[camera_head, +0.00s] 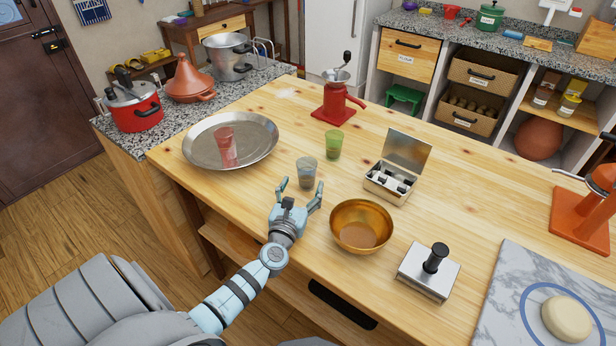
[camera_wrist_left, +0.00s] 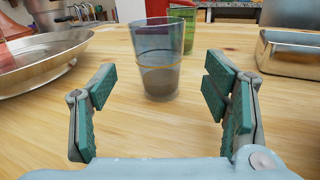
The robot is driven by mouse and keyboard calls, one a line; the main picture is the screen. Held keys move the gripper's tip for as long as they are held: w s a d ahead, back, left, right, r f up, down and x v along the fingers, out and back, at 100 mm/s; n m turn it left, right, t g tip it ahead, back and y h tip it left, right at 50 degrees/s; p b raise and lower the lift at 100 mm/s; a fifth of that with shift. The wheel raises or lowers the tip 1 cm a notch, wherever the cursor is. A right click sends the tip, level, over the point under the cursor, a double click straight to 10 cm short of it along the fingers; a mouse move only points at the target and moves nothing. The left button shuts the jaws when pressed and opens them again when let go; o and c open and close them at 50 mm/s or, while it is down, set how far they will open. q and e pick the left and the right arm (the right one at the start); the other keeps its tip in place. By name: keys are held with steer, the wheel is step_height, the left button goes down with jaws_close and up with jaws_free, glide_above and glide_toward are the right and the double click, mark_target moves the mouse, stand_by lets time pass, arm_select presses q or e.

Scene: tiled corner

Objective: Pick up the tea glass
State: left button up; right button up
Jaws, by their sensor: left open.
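A clear blue-grey glass (camera_head: 307,171) with a gold band stands upright on the wooden table. In the left wrist view the glass (camera_wrist_left: 157,60) stands just beyond my fingertips, about in line with the gap. My left gripper (camera_head: 299,188) is open and empty, low over the table on the near side of the glass, apart from it. A green glass (camera_head: 334,144) stands behind and to the right; it shows partly hidden behind the first glass in the wrist view (camera_wrist_left: 187,22). A red glass (camera_head: 226,146) stands on a round metal tray (camera_head: 256,152). My right gripper is not in view.
A brass bowl (camera_head: 361,226) stands close to the right of my left gripper. An open metal box (camera_head: 391,184) is behind it, and a tamper on a metal block (camera_head: 428,271) is nearer. A red grinder (camera_head: 336,97) stands at the back. Bare table lies around the clear glass.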

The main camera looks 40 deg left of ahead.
mark_target(303, 179)
arm_select(q)
steer(key=shift+w+a, duration=0.2)
steer(key=shift+w, duration=0.2)
steer(key=shift+r+b+x, duration=0.2)
steer(key=shift+b+x, duration=0.3)
steer(key=shift+x, duration=0.65)
steer(key=shift+w+a, duration=0.25)
steer(key=shift+w, duration=0.05)
steer(key=shift+w+a+f, duration=0.1)
steer(key=shift+w+f, duration=0.05)
steer(key=shift+w, duration=0.1)
steer(key=shift+s, duration=0.15)
steer(key=c, duration=1.2)
steer(key=shift+c, duration=0.7)
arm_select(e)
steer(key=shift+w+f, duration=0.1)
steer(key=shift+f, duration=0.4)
